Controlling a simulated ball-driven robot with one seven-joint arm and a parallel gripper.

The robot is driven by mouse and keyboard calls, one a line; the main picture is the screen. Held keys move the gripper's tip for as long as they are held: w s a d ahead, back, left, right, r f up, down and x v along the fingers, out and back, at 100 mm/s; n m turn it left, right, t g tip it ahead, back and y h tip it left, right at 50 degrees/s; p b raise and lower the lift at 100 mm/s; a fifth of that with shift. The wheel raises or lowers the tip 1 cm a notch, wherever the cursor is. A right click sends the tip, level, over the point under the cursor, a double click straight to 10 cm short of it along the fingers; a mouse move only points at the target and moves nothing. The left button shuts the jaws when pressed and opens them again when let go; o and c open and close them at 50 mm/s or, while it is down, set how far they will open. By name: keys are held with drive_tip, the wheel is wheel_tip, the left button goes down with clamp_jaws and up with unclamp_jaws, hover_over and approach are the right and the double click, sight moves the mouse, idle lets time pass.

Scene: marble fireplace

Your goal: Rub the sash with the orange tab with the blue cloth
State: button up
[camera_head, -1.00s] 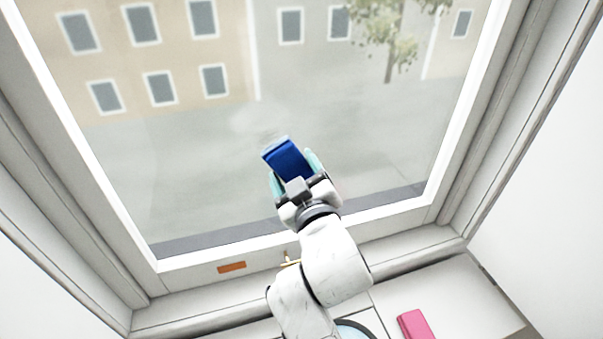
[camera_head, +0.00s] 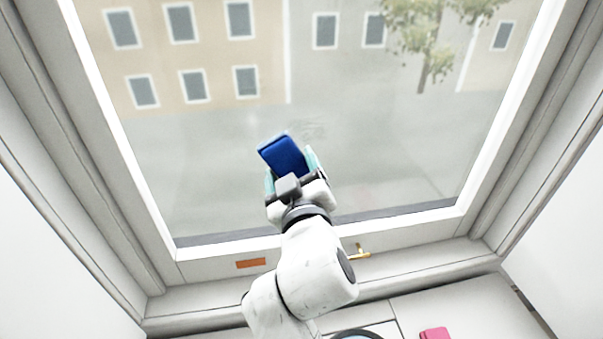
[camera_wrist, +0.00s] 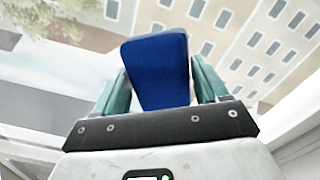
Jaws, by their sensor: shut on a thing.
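The sash with the orange tab (camera_head: 251,263) fills the head view; its pane (camera_head: 200,170) shows buildings and a tree behind it. The tab sits on the lower rail of the white frame, left of a brass handle (camera_head: 358,252). My gripper (camera_head: 289,166) is shut on the blue cloth (camera_head: 282,154), a folded pad between teal fingers. The cloth also shows in the wrist view (camera_wrist: 158,70). It is in front of the lower middle of the pane. Whether it touches the glass I cannot tell. A faint smudge (camera_head: 312,130) shows on the glass just right of the cloth.
A pink object (camera_head: 436,334) lies on the white surface below the window, at the lower right. White window reveals stand at both sides.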

sight(289, 157)
drive_tip(key=shift+s+a+r+p, duration=0.1)
drive_tip(key=shift+a+r+p, duration=0.1)
drive_tip(key=shift+r+p, duration=1.3)
drive_tip(key=shift+w+d+r+p, duration=0.1)
drive_tip(key=shift+w+d+p, duration=0.15)
drive_tip(key=shift+d, duration=0.4)
drive_tip(key=shift+w+d+f+p, duration=0.1)
drive_tip(key=shift+w+d+p, duration=0.1)
drive_tip(key=shift+d, duration=0.4)
drive_tip(key=shift+w+d+r+p, duration=0.1)
drive_tip(key=shift+w+d+p, duration=0.15)
drive_tip(key=shift+d, duration=0.4)
drive_tip(key=shift+w+d+p, duration=0.25)
drive_tip(key=shift+d+p, duration=0.4)
drive_tip(key=shift+d, duration=0.3)
drive_tip(key=shift+w+d+p, duration=0.2)
drive_tip(key=shift+d+p, duration=0.5)
drive_tip(key=shift+d, duration=0.3)
drive_tip(key=shift+w+d+p, duration=0.25)
drive_tip(key=shift+d+p, duration=0.4)
drive_tip(key=shift+d, duration=0.65)
